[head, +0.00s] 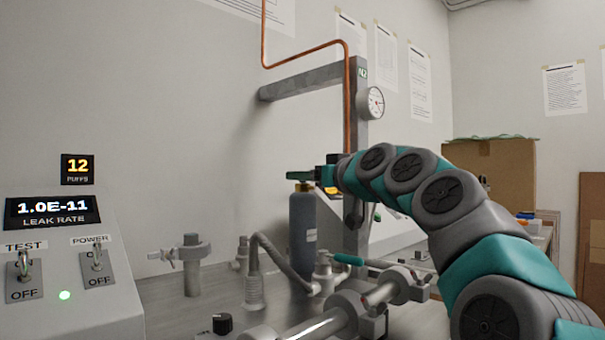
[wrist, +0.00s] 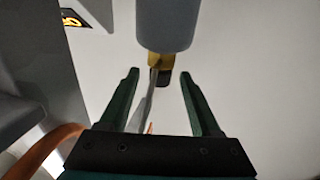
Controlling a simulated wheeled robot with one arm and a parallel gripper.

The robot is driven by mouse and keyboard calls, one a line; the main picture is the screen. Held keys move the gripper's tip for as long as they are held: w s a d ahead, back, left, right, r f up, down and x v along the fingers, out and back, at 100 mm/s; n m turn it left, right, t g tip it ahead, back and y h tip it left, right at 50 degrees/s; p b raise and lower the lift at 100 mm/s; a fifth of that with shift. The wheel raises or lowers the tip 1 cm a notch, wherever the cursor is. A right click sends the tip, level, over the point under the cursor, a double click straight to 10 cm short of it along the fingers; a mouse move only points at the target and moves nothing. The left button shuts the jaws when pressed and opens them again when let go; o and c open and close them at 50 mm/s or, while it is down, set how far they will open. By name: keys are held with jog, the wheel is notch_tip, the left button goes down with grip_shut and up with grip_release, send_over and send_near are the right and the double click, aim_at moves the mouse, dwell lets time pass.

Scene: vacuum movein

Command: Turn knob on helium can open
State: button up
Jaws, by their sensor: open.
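The helium can (head: 303,232) is a blue-grey cylinder standing upright on the bench in the head view. Its grey body (wrist: 167,24) fills the top middle of the wrist view. Below it in that view is a brass neck (wrist: 160,61) with a small dark knob-like part (wrist: 164,78). My gripper (head: 292,175) is at the can's top in the head view. In the wrist view my gripper (wrist: 159,73) is open, its two green fingers on either side of the brass neck, with visible gaps. Contact is not visible. My fingers partly hide the can's top in the head view.
A grey post with a gauge (head: 376,103) and copper pipe (head: 347,90) stands close behind the can. Metal pipe fittings (head: 192,262) and a corrugated hose (head: 283,262) crowd the bench. A control panel (head: 60,255) reads 1.0E-11, its TEST and POWER switches marked OFF.

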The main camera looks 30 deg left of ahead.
jog(key=shift+x, duration=0.95)
jog(key=shift+c, duration=0.3)
grip_shut()
